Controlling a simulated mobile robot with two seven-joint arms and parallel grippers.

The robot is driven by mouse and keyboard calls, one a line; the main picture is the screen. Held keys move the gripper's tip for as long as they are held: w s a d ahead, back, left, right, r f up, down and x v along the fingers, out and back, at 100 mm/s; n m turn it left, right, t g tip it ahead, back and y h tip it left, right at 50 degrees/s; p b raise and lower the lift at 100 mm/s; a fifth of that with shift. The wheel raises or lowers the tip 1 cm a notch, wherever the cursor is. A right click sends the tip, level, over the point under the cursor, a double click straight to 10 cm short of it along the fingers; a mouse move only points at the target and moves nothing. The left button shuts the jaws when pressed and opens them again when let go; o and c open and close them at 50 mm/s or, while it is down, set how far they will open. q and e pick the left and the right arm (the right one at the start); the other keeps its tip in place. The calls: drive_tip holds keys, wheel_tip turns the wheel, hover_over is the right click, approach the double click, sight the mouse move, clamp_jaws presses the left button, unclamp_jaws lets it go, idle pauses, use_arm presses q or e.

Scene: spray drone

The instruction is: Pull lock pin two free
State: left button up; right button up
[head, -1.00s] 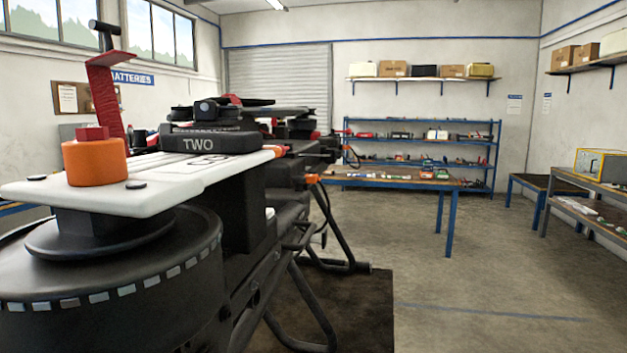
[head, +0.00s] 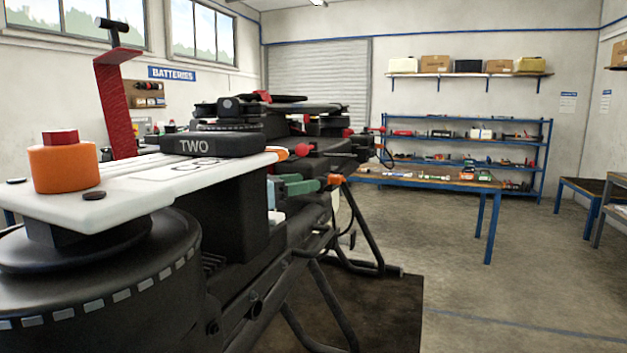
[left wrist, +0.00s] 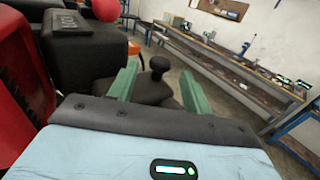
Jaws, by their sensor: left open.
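The black block marked TWO (head: 213,144) sits on the drone's white arm (head: 150,185). A red ball knob (head: 302,150) shows at its right end, and an orange end piece (head: 335,180) shows lower down. My left gripper (head: 305,184) is under the end of the white arm, its green fingers open, close to the orange piece. In the left wrist view a black mushroom-shaped knob (left wrist: 160,65) appears between the open fingers; contact cannot be told. A red ball (left wrist: 107,8) is above left. No part is labelled as lock pin two. My right gripper is not in view.
A red upright bracket (head: 116,105) with a black T-handle stands at the left, beside an orange cap (head: 62,168). Black tube legs stand on a dark mat (head: 390,310). A workbench (head: 430,180) and blue shelves (head: 465,135) are behind.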

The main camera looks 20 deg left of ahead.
sight(313, 195)
use_arm(q)
drive_tip(key=shift+x, duration=1.9)
clamp_jaws()
